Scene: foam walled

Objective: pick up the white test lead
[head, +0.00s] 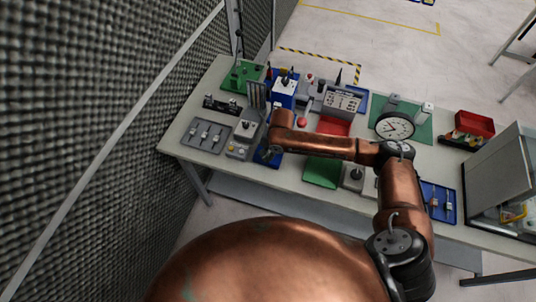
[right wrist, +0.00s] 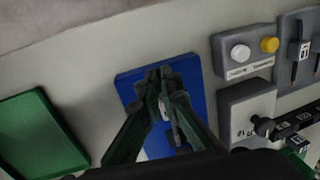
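My right gripper (right wrist: 164,74) points down over a blue tray or mat (right wrist: 128,86) in the right wrist view. Its green fingers lean in and their dark tips are close together; whether they touch or grip something is unclear. A small pale piece with a dark part (right wrist: 165,110) shows between the fingers, over the blue. I cannot tell if it is the white test lead or whether it is held. In the head view the right gripper (head: 271,149) is small, above the blue mat (head: 266,160) near the bench's front edge. My left gripper is not in view.
A grey button box (right wrist: 243,52) with white and yellow buttons stands right of the blue mat, with a grey switch box (right wrist: 247,108) below it. A green tray (right wrist: 38,135) lies to the left. In the head view a dial gauge (head: 394,127) and red bin (head: 474,123) stand farther right.

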